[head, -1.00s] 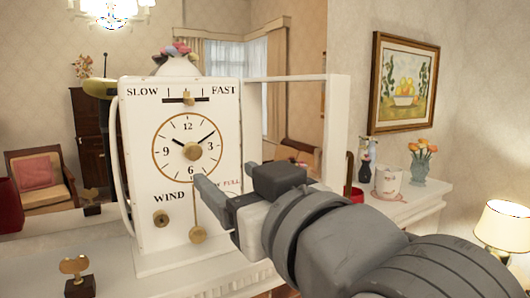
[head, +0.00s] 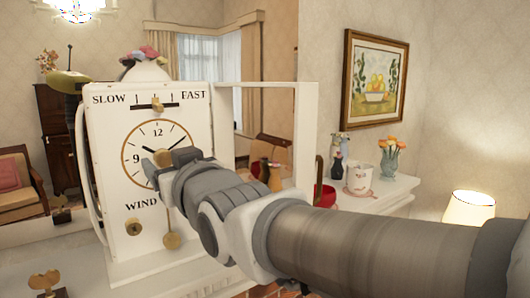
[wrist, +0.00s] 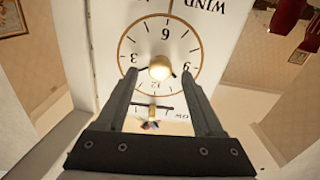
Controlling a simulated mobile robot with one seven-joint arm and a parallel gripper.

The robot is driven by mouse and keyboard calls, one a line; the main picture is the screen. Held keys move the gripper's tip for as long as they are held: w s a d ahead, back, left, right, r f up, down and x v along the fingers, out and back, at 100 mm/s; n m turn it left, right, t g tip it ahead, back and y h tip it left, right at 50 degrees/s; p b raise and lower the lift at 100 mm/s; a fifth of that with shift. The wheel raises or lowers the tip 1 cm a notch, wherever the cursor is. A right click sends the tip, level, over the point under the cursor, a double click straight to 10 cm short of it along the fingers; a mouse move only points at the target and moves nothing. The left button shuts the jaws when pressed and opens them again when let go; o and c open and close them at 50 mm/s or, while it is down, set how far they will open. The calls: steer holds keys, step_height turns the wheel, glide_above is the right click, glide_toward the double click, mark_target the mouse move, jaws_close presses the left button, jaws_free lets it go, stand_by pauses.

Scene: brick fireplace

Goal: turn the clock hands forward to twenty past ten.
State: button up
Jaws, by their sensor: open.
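The white clock (head: 103,130) stands on the mantel, its round dial (head: 132,165) facing me. In the head view a short dark hand points toward ten and a longer one toward two. A brass knob (head: 162,158) sits at the dial's centre; it also shows in the wrist view (wrist: 160,68), where the dial appears upside down. My gripper (head: 176,158) is in front of the dial and covers its right and lower parts. In the wrist view my open gripper (wrist: 160,78) has one finger on each side of the knob, with gaps visible; contact cannot be told.
An open white-framed door (head: 306,140) stands right of the clock, close to my arm. A brass pendulum (head: 170,241) hangs below the dial, near a winding hole (head: 133,228). A brass key (head: 44,281) is at front left. A mug (head: 358,179) and flower vase (head: 388,165) stand farther right.

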steer(key=shift+w+a, duration=0.4)
steer(key=shift+w, duration=0.1)
jaws_close()
